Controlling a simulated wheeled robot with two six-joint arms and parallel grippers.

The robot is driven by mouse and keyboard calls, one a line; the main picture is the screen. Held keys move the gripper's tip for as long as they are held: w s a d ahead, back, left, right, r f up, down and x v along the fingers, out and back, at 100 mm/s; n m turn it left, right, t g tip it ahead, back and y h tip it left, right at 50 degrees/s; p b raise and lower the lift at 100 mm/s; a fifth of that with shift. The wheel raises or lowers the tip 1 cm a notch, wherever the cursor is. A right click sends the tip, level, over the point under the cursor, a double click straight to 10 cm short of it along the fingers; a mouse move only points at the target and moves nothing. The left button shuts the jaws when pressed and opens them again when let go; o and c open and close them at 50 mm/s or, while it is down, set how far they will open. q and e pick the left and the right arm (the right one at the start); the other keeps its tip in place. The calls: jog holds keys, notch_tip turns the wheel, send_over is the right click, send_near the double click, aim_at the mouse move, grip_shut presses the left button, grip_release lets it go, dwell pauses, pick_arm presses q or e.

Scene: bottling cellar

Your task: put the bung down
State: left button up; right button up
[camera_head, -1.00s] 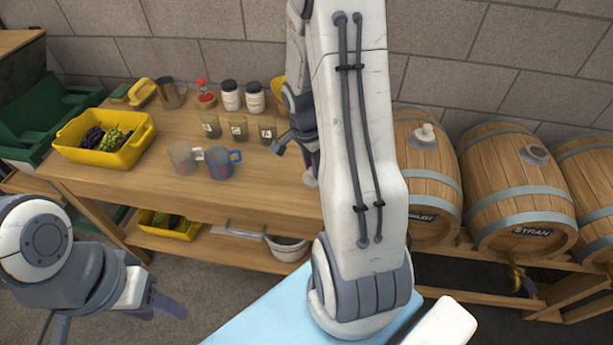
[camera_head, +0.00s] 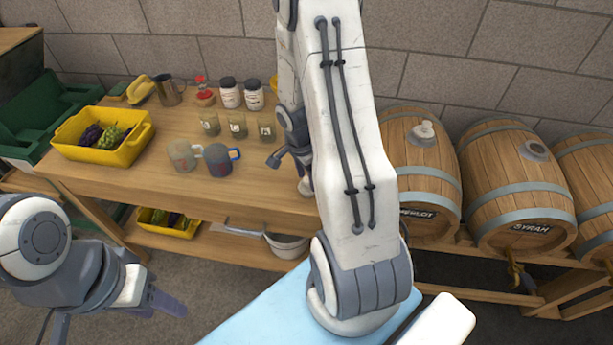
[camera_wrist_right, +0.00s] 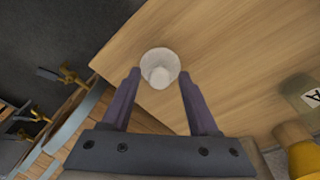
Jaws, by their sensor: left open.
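The bung (camera_wrist_right: 158,68), pale and round with a small knob, sits between the fingertips of my right gripper (camera_wrist_right: 158,74) in the right wrist view, with a finger against each side. In the head view the bung (camera_head: 305,187) shows as a small pale shape under my right gripper (camera_head: 301,165), over the worktable's (camera_head: 255,192) front right part. My arm partly covers that spot. I cannot tell whether the bung touches the tabletop. My left gripper (camera_head: 150,298) is open and empty at the lower left, in front of the table.
Two mugs (camera_head: 218,160), several small glasses (camera_head: 237,126) and lidded jars (camera_head: 230,94) stand left of my right gripper. A yellow crate of grapes (camera_head: 130,148) is at the left. Barrels lie at the right; the Merlot one (camera_head: 418,175) has a bung, and the Syrah one (camera_head: 515,190) shows a grey ring on top.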

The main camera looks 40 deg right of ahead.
aim_at(302, 188)
jog(key=shift+r, duration=0.15)
jog(key=shift+r+p, duration=0.2)
jog(key=shift+p, duration=0.15)
notch_tip(302, 188, up, 12)
jog(key=a, duration=0.2)
jog(key=a+r+n, duration=0.2)
jog(key=a+n, duration=0.2)
jog(key=a, duration=0.3)
jog(key=s+a+r+n+y, duration=0.1)
jog(key=s+a+r+n, duration=0.1)
jog(key=s+a+n, duration=0.6)
jog(key=s+a+r+n+y, duration=0.1)
jog(key=s+a+r+n, duration=0.1)
jog(key=s+a+n, duration=0.6)
jog(key=a+n, duration=0.5)
jog(key=n, duration=0.1)
jog(key=shift+s+a+r, duration=0.25)
jog(key=shift+a+r, duration=0.1)
jog(key=shift+a, duration=0.05)
